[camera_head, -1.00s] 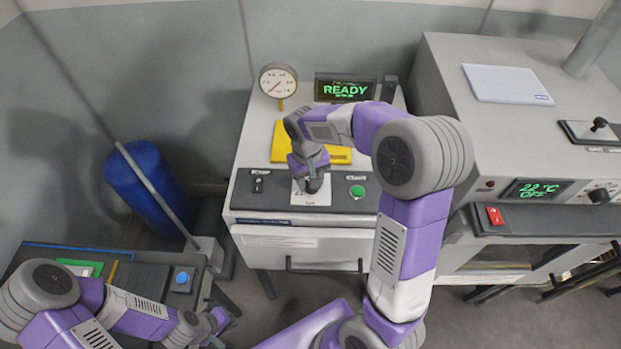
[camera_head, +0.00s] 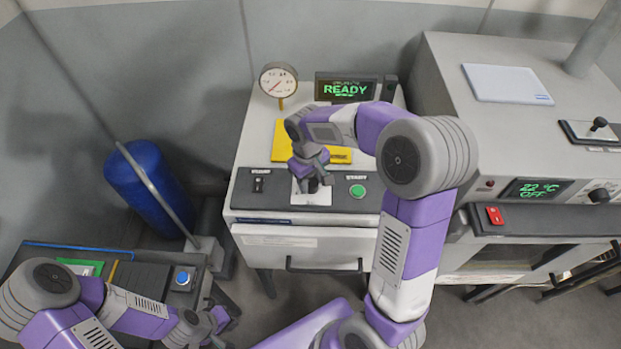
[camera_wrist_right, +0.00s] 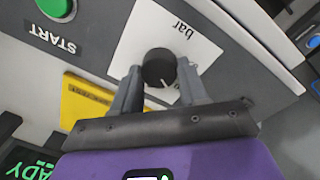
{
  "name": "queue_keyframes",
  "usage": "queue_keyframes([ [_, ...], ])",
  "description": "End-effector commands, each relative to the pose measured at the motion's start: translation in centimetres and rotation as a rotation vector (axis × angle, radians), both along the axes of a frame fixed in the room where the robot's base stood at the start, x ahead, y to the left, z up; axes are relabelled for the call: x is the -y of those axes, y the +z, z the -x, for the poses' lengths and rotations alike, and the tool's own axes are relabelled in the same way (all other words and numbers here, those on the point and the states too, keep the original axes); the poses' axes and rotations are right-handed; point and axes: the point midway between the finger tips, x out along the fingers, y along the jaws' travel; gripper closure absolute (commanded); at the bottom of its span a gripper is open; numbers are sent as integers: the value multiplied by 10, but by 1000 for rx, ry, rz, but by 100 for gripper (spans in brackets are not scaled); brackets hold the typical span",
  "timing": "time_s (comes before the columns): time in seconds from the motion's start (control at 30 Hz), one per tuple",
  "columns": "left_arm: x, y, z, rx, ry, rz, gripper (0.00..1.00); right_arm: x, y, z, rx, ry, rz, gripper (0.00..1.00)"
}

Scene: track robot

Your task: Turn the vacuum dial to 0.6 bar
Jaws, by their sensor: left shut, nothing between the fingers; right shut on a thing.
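The vacuum dial (camera_wrist_right: 158,68) is a dark round knob with a light pointer line, on a white plate (camera_wrist_right: 135,40) marked "bar". My right gripper (camera_wrist_right: 160,80) is shut on the dial, one finger on each side, in the right wrist view. The scale numbers by the pointer are hidden or unreadable. A round gauge (camera_head: 278,80) stands at the back left of the machine; its needle points to the lower left. My left gripper (camera_head: 218,322) is shut and empty at the lower left.
A vacuum switch (camera_head: 257,184) and a green start button (camera_head: 357,191) flank the plate. A yellow sheet (camera_head: 284,143) lies behind, and a display (camera_head: 345,88) reads READY. An oven (camera_head: 530,150) stands to the right, a blue cylinder (camera_head: 150,190) to the left.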

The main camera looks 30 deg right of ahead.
Motion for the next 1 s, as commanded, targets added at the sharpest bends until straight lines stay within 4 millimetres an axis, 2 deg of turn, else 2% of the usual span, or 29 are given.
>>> queue_keyframes([
  [0.1,0,0,0,0,0,0,100,0,1,0,2,-1,1,88],
  [0.13,0,0,0,0,0,0,100,0,0,0,2,-1,1,53],
  [0.27,0,0,0,0,0,0,100,0,0,0,1,-1,1,33],
  [0.53,0,0,0,0,0,0,100,0,1,0,1,-1,0,32],
  [0.63,0,0,0,0,0,0,100,0,7,-1,3,-1,0,32],
  [1.0,0,4,0,0,0,0,100,-4,65,-1,6,-1,0,32],
])
